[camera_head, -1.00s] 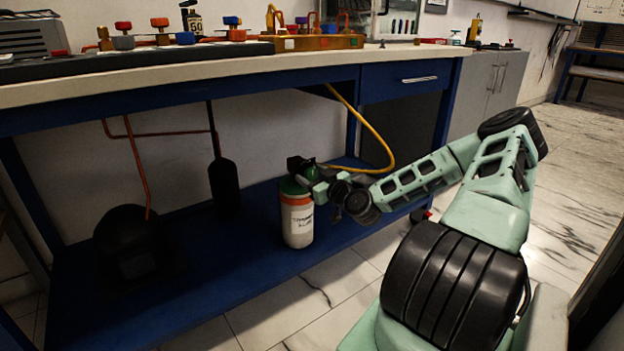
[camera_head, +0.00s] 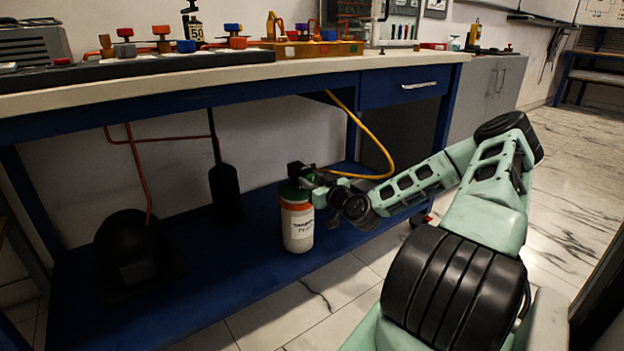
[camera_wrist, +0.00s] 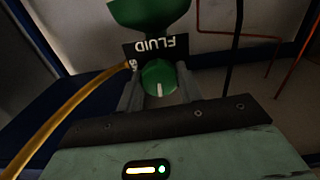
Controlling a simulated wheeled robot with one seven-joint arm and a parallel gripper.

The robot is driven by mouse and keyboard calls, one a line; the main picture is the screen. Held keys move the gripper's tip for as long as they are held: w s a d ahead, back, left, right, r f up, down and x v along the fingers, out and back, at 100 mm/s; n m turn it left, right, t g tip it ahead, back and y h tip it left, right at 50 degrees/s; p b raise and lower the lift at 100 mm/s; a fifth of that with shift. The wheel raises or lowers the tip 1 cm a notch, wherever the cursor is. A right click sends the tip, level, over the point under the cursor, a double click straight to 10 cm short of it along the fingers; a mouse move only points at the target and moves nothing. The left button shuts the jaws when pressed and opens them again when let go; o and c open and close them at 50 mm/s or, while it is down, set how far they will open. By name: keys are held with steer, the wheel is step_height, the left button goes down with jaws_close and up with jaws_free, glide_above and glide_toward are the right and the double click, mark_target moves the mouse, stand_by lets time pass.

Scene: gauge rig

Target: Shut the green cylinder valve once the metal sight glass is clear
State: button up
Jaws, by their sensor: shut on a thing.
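The white cylinder (camera_head: 299,232) with an orange band and green top stands upright on the blue lower shelf. My gripper (camera_head: 306,178) is at its top, small and dark in the head view. In the wrist view, the round green valve knob (camera_wrist: 158,78) with a pale mark sits between the two grey fingers of my gripper (camera_wrist: 159,88), which is shut on it. A black plate (camera_wrist: 156,46) reading "FLUID", upside down, is just behind the knob. A larger green part (camera_wrist: 150,12) shows beyond it. I cannot pick out the metal sight glass.
A yellow hose (camera_head: 372,133) hangs from the bench (camera_head: 200,77) to near the cylinder top. A black compressor-like body (camera_head: 135,250) and a dark upright vessel (camera_head: 224,184) stand left on the shelf. An orange manifold tray (camera_head: 345,48) lies on the bench.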

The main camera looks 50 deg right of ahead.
steer(key=m+p, duration=0.2)
steer(key=m, duration=0.1)
steer(key=shift+r+p, duration=0.15)
steer(key=shift+p, duration=0.15)
steer(key=m+p, duration=0.3)
steer(key=m, duration=0.2)
steer(key=shift+d+m, duration=0.1)
steer(key=shift+m, duration=0.3)
steer(key=m, duration=0.1)
steer(key=m+p, duration=0.1)
steer(key=m, duration=0.1)
steer(key=shift+s+f+m+p, duration=0.1)
steer(key=shift+f+m+p, duration=0.1)
steer(key=shift+m+p, duration=0.1)
steer(key=shift+f+m+p, duration=0.15)
steer(key=shift+m+p, duration=0.4)
steer(key=shift+m, duration=1.65)
steer(key=o, duration=1)
steer(key=p+v, duration=0.3)
steer(key=v, duration=1.4)
steer(key=shift+s, duration=0.15)
